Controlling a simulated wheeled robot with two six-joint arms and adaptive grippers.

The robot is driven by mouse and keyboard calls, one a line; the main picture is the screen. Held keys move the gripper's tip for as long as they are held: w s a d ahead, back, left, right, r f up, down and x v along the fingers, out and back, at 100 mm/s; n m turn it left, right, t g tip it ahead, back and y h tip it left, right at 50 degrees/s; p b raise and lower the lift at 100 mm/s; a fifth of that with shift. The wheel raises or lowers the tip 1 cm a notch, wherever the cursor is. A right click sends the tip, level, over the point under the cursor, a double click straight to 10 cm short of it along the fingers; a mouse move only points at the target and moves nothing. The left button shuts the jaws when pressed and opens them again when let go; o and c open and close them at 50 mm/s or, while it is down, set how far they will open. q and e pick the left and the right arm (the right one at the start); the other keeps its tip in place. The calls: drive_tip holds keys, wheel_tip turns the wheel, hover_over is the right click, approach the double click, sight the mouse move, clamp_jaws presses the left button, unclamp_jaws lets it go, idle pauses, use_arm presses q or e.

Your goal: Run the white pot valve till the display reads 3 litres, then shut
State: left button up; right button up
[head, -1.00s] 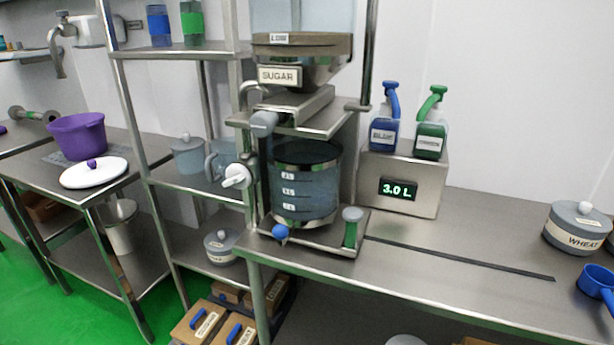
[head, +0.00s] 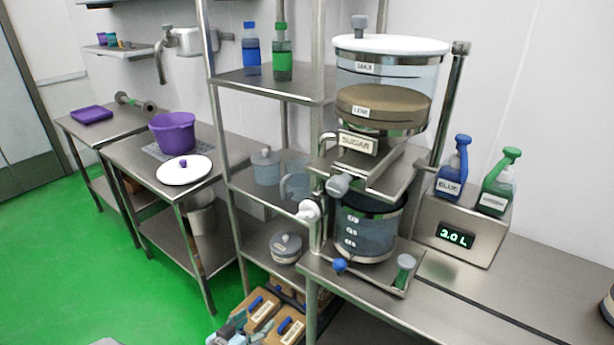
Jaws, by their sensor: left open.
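The white valve (head: 309,211) is at the left of the clear measuring pot (head: 372,240). Whether its handle is open or shut I cannot tell. The pot has litre marks and stands under the sugar hopper. My left gripper (head: 228,330) shows partly at the bottom edge, in front of the low shelf boxes. It is open and well apart from the valve, below and to its left. My right gripper is out of view.
The sugar hopper (head: 392,75) stands over the pot. A blue knob (head: 339,265) and a green handle (head: 405,265) are at the pot stand's front. Blue (head: 453,170) and green (head: 498,185) spray bottles stand on the display box. The green floor at left is clear.

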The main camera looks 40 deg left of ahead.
use_arm(q)
drive_tip(key=w+d+r+n+t+h+p, duration=0.1)
drive_tip(key=w+r+t+p, duration=0.15)
drive_tip(key=r, duration=0.95)
drive_tip(key=w+r+t+h+p, duration=0.1)
drive_tip(key=w+r+t+p, duration=0.2)
drive_tip(key=r, duration=1)
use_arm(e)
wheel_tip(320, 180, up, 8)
use_arm(q)
drive_tip(key=b, duration=0.2)
approach(302, 217)
drive_tip(key=w, duration=0.3)
drive_tip(key=shift+g, duration=0.25)
drive_tip(key=w+b, duration=0.7)
drive_tip(key=b, duration=0.6)
drive_tip(key=shift+w+b, duration=0.25)
drive_tip(key=shift+b, duration=0.05)
drive_tip(key=shift+w+r, duration=0.1)
drive_tip(key=shift+w, duration=0.05)
drive_tip(key=shift+r, duration=0.1)
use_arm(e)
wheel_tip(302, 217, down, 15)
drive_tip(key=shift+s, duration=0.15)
